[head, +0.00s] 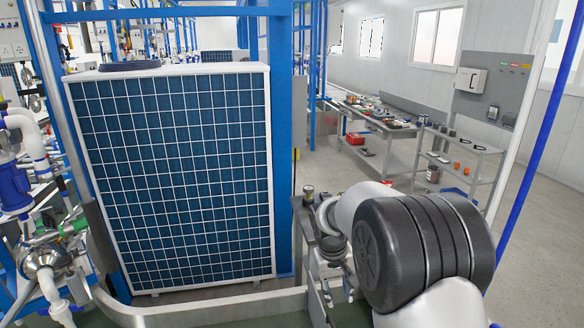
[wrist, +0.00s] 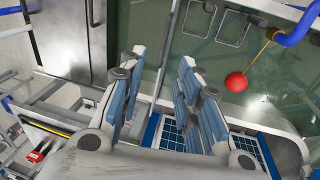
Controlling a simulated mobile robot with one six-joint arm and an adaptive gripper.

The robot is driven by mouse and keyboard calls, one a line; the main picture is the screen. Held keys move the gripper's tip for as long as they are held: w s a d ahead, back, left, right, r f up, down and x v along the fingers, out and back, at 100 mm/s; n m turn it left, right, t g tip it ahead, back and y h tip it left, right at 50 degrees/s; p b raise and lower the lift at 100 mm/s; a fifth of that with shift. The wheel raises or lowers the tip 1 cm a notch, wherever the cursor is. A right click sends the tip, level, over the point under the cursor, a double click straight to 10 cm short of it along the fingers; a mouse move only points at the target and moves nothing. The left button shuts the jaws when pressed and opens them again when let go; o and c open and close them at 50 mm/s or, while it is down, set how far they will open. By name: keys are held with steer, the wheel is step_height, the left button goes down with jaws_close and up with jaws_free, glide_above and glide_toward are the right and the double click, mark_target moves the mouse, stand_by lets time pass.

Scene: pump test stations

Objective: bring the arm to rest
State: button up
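My gripper (wrist: 162,62) shows in the wrist view with its two blue-padded fingers apart. It is open, and nothing is held between the fingers. A greenish surface lies beyond the fingertips. In the head view, my arm (head: 425,250) shows as a large black joint with white links at the lower right.
A heat-pump unit (head: 172,170) with a blue gridded front stands close, beside a blue post (head: 278,130). Pipes and a blue pump (head: 14,187) are at the left. A workbench (head: 375,122) stands behind, right.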

steer(key=s+d+r+m+t+y, duration=0.1)
steer(key=s+r, duration=0.8)
steer(key=s, duration=0.2)
steer(key=s+d+r+t, duration=0.1)
steer(key=s+r, duration=0.7)
steer(key=s, duration=0.4)
steer(key=s+f+t+y, duration=0.1)
steer(key=s, duration=0.9)
steer(key=shift+f+m, duration=0.2)
steer(key=shift+m, duration=0.2)
steer(key=shift+d, duration=0.1)
